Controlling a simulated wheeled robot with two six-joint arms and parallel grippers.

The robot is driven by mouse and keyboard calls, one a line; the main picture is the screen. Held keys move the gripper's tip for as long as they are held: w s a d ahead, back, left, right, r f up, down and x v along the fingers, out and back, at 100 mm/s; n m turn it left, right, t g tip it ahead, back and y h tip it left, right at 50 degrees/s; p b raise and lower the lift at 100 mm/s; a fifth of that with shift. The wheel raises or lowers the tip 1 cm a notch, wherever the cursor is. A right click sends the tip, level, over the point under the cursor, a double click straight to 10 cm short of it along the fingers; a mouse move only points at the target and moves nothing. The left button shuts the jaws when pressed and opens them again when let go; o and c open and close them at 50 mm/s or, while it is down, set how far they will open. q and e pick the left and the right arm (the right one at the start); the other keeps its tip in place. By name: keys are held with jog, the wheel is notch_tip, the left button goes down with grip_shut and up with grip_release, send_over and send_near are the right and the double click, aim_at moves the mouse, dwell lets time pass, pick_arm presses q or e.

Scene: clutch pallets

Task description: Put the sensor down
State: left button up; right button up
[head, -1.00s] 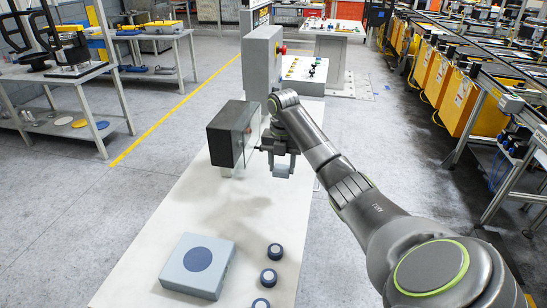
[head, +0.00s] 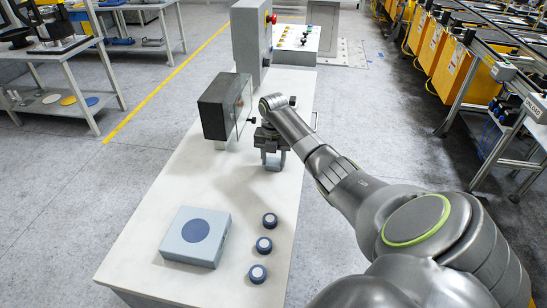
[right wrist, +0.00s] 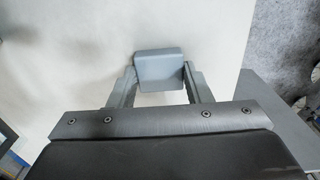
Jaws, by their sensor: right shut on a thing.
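My right gripper (head: 271,158) is over the white table, in front of and to the right of the dark box. In the right wrist view its two fingers (right wrist: 160,85) are shut on a small grey-blue block, the sensor (right wrist: 160,70). In the head view the sensor is mostly hidden by the gripper, and I cannot tell whether it touches the table. My left gripper is not in view.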

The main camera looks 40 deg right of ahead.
jog(key=shift+f, duration=0.1)
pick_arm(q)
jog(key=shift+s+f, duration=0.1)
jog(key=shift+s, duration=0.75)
pick_arm(e)
jog(key=o, duration=1)
